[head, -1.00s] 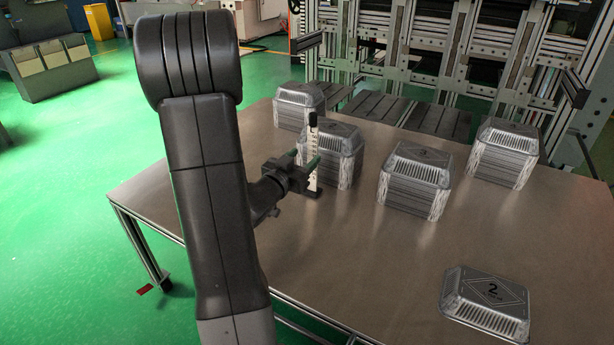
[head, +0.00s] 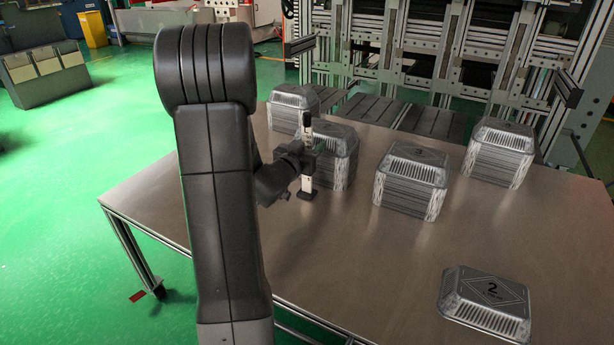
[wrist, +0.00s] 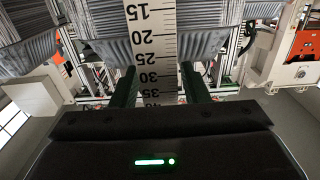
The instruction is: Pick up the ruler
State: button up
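The ruler (head: 308,165), white with black marks, stands upright on a small black base on the metal table, in front of a foil-tray stack. In the wrist view the ruler (wrist: 152,45) runs down the middle, its numbers from 15 to 40 visible, its lower part hidden by my gripper body. My gripper (head: 303,160) is level with the ruler's middle. In the wrist view its two fingers (wrist: 158,78) stand one on each side of the ruler. A narrow gap shows at the right finger, so the gripper looks open around the ruler.
Foil-tray stacks stand at the back (head: 292,110), right behind the ruler (head: 340,160), in the middle (head: 410,185) and at the right (head: 498,155). A low foil tray marked 2 (head: 487,300) lies at the front right. The table (head: 350,260) is bare at the front.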

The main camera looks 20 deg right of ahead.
grip_shut()
